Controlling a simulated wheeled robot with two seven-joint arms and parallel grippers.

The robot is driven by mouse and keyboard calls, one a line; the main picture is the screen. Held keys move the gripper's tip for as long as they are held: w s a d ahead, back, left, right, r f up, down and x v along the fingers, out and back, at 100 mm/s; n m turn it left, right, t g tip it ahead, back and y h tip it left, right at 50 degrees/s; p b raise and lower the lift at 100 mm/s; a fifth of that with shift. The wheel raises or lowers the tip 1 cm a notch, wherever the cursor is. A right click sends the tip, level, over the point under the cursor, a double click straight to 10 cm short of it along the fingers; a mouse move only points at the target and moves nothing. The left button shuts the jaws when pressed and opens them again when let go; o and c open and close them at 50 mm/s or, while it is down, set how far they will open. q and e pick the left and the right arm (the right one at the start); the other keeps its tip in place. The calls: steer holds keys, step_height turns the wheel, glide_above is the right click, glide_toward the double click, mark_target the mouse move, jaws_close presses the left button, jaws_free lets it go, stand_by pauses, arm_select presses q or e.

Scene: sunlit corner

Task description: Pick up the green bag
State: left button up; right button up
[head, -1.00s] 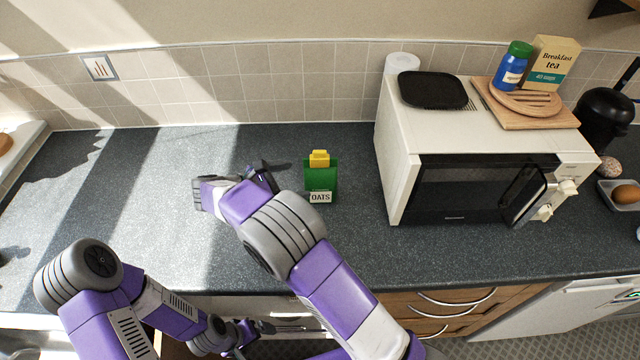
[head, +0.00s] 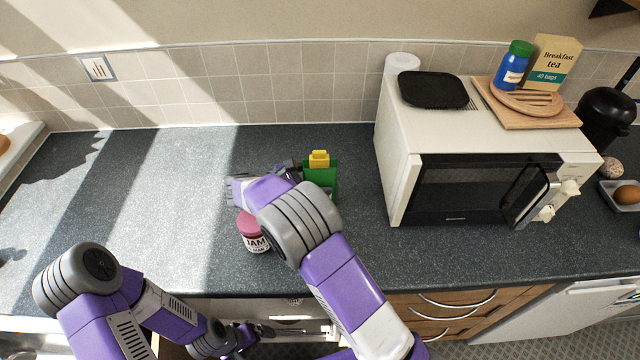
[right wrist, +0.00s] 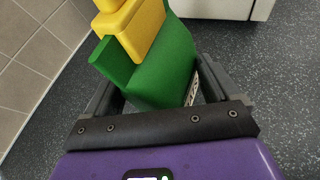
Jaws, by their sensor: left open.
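The green bag (head: 321,177) with a yellow top stands upright on the dark counter, left of the microwave. My right forearm and wrist hide its lower part in the head view. In the right wrist view the bag (right wrist: 160,72) sits between the two fingers of my right gripper (right wrist: 160,90), which are wide apart, one on each side. I cannot tell whether they touch it. A white label shows edge-on near the right finger. In the head view the right gripper (head: 290,168) is mostly hidden. My left gripper (head: 250,335) is open and empty, low at the counter's front edge.
A jam jar (head: 254,232) with a pink lid stands on the counter just left of my right wrist. The white microwave (head: 390,170) is close on the bag's right. The tiled wall runs behind.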

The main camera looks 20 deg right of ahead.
steer(key=c, duration=1)
